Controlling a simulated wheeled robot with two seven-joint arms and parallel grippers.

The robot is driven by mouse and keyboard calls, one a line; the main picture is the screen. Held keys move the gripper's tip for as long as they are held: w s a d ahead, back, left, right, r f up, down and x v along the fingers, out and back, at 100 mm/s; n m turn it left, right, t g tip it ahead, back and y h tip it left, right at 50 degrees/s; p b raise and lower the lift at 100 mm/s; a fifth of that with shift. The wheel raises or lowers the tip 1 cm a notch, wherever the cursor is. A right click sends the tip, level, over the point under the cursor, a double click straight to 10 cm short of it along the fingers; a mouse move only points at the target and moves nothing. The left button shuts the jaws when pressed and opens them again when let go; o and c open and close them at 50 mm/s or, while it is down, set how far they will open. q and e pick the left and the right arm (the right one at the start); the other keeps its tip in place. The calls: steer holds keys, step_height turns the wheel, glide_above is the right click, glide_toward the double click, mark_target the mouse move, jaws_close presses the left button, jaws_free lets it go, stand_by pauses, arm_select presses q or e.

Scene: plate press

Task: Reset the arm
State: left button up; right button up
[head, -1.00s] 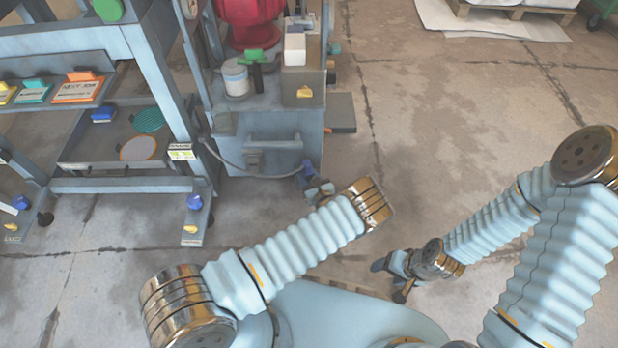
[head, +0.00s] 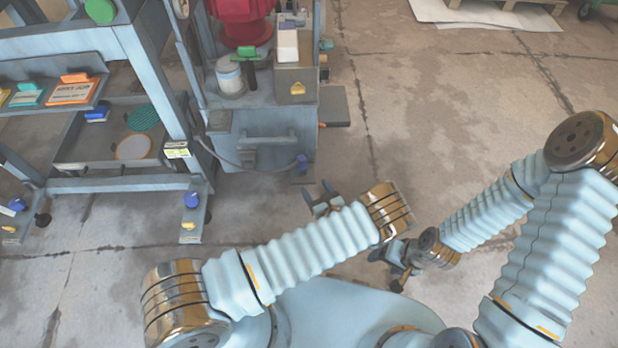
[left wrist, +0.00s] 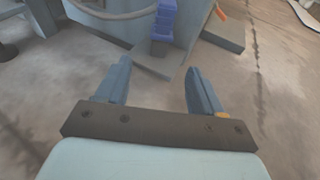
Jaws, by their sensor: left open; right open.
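My left gripper (head: 319,194) is open and empty, out over the concrete floor in front of the grey machine stand. It also shows in the left wrist view (left wrist: 158,85), its two fingers spread with only floor between them. My right gripper (head: 384,259) is at the lower middle of the head view, close to my body and to the right of the left one. Its jaws are small and dark there, and I see nothing held in them. Both my arms are bent, with the forearms reaching toward the middle.
A grey machine stand (head: 268,137) with a red machine (head: 244,22) on top stands beyond my left gripper. A blue-grey rack (head: 125,185) with shelves stands at the left. A pallet with white sheets (head: 480,12) lies far back. The floor (head: 430,130) at the right is clear.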

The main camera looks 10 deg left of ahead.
arm_select(q)
steer(key=shift+v, duration=1.15)
arm_select(e)
steer(key=shift+r, duration=0.1)
